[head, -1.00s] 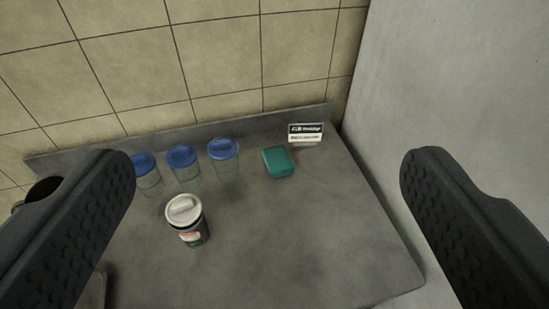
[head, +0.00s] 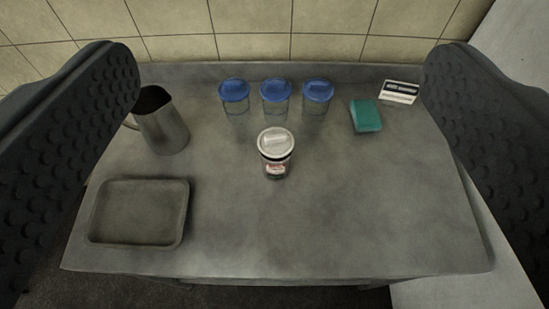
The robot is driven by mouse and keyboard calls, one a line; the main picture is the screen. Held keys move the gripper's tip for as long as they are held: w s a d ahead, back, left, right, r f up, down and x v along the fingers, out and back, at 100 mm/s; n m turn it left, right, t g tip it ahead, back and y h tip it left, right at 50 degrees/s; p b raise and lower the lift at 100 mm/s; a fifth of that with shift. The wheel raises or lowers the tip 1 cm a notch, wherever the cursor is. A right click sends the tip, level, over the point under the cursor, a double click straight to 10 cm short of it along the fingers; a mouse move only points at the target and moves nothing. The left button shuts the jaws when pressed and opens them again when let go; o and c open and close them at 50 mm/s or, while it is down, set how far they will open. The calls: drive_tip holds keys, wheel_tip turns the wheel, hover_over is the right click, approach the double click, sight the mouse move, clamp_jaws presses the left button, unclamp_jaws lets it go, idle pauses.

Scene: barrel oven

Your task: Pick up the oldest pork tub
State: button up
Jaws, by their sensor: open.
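Three clear tubs with blue lids stand in a row at the back of the grey table: a left tub (head: 234,97), a middle tub (head: 276,98) and a right tub (head: 317,98). Their contents and any dates cannot be read. A jar with a whitish lid and a label (head: 277,153) stands upright in front of the middle tub; its label is too small to read. My gripper (head: 275,170) is open and empty, its two dark padded fingers at the left and right sides of the view, apart from everything on the table.
The grey table (head: 330,235) is clear at its front and right. A metal jug (head: 163,124) stands at the left, behind a shallow tray (head: 138,212). A green block (head: 366,116) and a small printed card (head: 399,91) lie at the back right. A tiled wall (head: 330,30) runs behind.

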drive_tip(key=shift+o, duration=0.2)
drive_tip(key=w+a+f+g, duration=0.1)
drive_tip(key=w+a+f, duration=0.4)
drive_tip(key=w+f, duration=0.5)
drive_tip(key=m+g+h, duration=0.1)
drive_tip(key=m, duration=0.1)
approach(272, 168)
drive_tip(key=a+r, duration=0.5)
drive_tip(key=r, duration=0.4)
drive_tip(key=d+f+m+h, duration=0.15)
drive_tip(key=d+f, duration=0.25)
drive_tip(key=f, duration=0.5)
drive_tip(key=shift+h, duration=0.25)
drive_tip(key=x, duration=0.8)
drive_tip(key=shift+w+f, duration=0.3)
drive_tip(key=shift+w, duration=0.05)
drive_tip(key=shift+f+b+x, duration=0.1)
drive_tip(key=shift+b+x, duration=0.45)
drive_tip(key=shift+x, duration=0.75)
drive_tip(key=shift+f+b+x, duration=0.15)
drive_tip(key=shift+b+x, duration=0.4)
drive_tip(key=shift+x, duration=0.75)
drive_tip(key=shift+a, duration=0.1)
drive_tip(key=c, duration=1.6)
drive_tip(key=shift+o, duration=0.2)
drive_tip(key=shift+r, duration=0.1)
drive_tip(key=shift+r, duration=0.1)
